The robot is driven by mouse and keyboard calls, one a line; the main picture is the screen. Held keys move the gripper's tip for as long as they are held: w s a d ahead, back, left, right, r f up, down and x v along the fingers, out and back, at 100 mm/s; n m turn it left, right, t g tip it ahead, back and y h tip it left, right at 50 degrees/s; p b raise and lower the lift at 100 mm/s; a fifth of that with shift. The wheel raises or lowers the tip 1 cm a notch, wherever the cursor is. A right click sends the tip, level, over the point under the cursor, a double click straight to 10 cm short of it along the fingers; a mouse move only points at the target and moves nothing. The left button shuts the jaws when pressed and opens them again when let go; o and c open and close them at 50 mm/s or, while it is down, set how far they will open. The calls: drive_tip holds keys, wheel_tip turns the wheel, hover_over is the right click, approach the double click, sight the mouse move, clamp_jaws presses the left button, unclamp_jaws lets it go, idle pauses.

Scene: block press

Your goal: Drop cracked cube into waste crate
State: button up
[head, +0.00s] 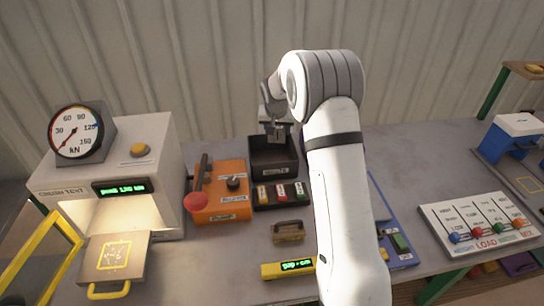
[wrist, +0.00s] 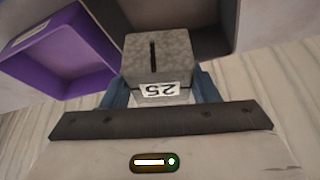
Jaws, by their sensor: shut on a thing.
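My gripper (wrist: 158,88) is shut on a grey speckled cube (wrist: 158,55) with a dark straight line on its face and a label reading 25, upside down. The blue fingers sit on both sides of the cube. In the head view my gripper (head: 277,132) is above a dark open crate (head: 273,169) at the back of the bench, whose front label is too small to read surely. In the wrist view a dark crate wall (wrist: 215,40) shows behind the cube, and a purple open container (wrist: 62,50) is to the left.
An orange box (head: 220,192) with a red knob and lever stands left of the dark crate. A press machine (head: 110,170) with a gauge is at the left. A load panel (head: 480,225) is at the right.

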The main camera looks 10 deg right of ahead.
sight(277, 132)
drive_tip(key=shift+f+b, duration=1.2)
drive_tip(key=shift+f, duration=1.6)
drive_tip(key=o, duration=1.3)
drive_tip(key=shift+s, duration=0.1)
drive_tip(key=shift+o, duration=0.2)
drive_tip(key=shift+b+v, duration=0.85)
drive_tip(key=shift+v, duration=3.05)
